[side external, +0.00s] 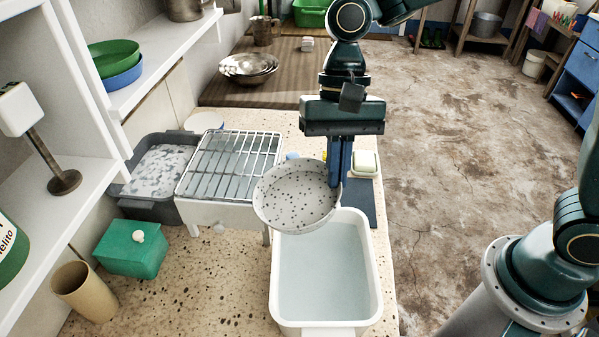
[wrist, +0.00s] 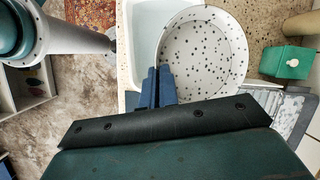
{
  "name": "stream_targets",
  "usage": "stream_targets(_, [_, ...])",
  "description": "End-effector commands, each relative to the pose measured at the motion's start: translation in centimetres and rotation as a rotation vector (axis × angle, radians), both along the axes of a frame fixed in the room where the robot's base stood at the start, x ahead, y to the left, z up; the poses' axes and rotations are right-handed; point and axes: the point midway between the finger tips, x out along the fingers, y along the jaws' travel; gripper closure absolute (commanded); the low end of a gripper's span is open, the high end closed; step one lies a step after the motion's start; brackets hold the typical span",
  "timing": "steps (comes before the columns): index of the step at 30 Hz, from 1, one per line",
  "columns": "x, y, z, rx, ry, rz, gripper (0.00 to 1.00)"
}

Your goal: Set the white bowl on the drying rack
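The white bowl (side external: 298,196), speckled with dark spots, is held in the air near the top end of the white water basin (side external: 326,327), to the right of the drying rack. My gripper (side external: 338,178) is shut on the bowl's right rim. In the wrist view the gripper's blue fingers (wrist: 158,88) meet at the rim of the bowl (wrist: 204,60). The drying rack (side external: 229,163), a wire grid on a white stand, shows no dishes on it. The bowl's left edge is close to the rack's right side in the side view.
A grey tub (side external: 157,164) of foamy water stands left of the rack. A green box (side external: 131,248) and a tan cup (side external: 84,291) are at the lower left. A soap dish (side external: 365,163) lies right of my gripper. Metal bowls (side external: 248,68) stand farther back.

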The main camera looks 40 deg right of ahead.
Motion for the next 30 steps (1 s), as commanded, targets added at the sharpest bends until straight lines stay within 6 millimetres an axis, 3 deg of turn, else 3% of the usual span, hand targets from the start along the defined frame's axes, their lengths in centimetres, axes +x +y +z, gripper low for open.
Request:
stream_targets(11, [6.9, 2.3, 3.3, 0.065, -0.047, -0.427, 1.0])
stream_targets(22, [14.4, 4.8, 8.8, 0.117, -0.137, -0.947, 1.0])
stream_targets(30, [17.4, 5.6, 11.5, 0.124, -0.183, -1.168, 1.0])
